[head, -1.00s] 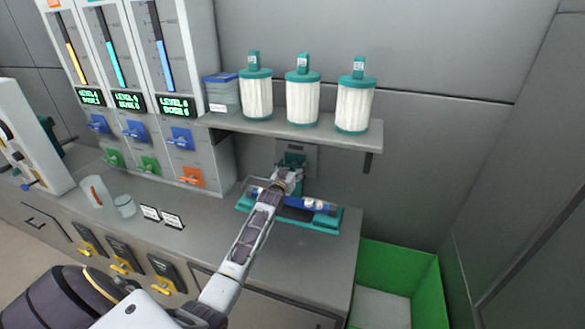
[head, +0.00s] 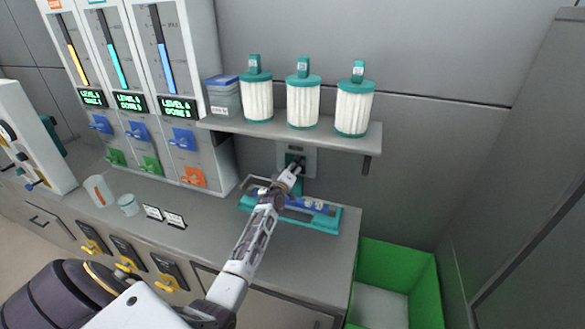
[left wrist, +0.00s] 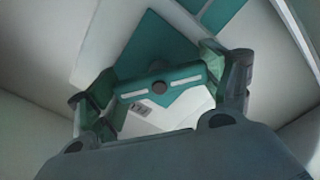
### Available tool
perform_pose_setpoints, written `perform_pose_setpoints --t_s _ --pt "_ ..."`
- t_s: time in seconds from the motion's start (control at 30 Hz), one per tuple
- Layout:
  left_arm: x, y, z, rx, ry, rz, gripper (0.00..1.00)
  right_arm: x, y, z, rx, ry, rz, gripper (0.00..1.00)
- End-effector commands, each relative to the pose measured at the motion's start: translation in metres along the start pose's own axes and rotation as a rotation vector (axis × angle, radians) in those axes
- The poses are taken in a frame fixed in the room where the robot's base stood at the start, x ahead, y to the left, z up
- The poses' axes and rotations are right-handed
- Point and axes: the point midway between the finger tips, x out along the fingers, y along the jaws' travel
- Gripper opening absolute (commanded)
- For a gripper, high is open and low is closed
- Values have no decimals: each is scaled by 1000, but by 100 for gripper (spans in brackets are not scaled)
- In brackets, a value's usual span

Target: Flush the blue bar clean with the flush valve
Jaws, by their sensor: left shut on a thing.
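The blue bar (head: 297,202) lies in a teal cradle (head: 324,222) on the counter below the shelf. White patches show on its right part; my left arm hides some of it. The flush valve (head: 297,152) is on a grey plate on the back wall, above the cradle. In the left wrist view its teal handle (left wrist: 180,77) has white stripes and a dark round centre, and sits between my fingers. My left gripper (head: 293,168) is shut on this handle; it also shows in the left wrist view (left wrist: 163,92). My right gripper is out of view.
A shelf (head: 320,137) with several white filter cartridges overhangs the valve. Dispensers with level gauges (head: 160,110) stand at the left. A green bin (head: 398,262) is at the right.

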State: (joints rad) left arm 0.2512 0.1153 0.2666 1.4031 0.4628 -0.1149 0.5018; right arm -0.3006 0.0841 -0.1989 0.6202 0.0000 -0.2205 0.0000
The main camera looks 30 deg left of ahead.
Motion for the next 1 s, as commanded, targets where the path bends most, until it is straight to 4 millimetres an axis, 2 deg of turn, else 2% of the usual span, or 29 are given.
perform_pose_setpoints --t_s 0.2,0.5,1.0 --pt "0 -1 0 -194 0 -1 56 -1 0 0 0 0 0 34" --pt "0 -1 1 -366 0 -1 56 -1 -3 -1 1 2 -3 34" --pt "0 -2 0 -417 0 -1 56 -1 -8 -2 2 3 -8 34"
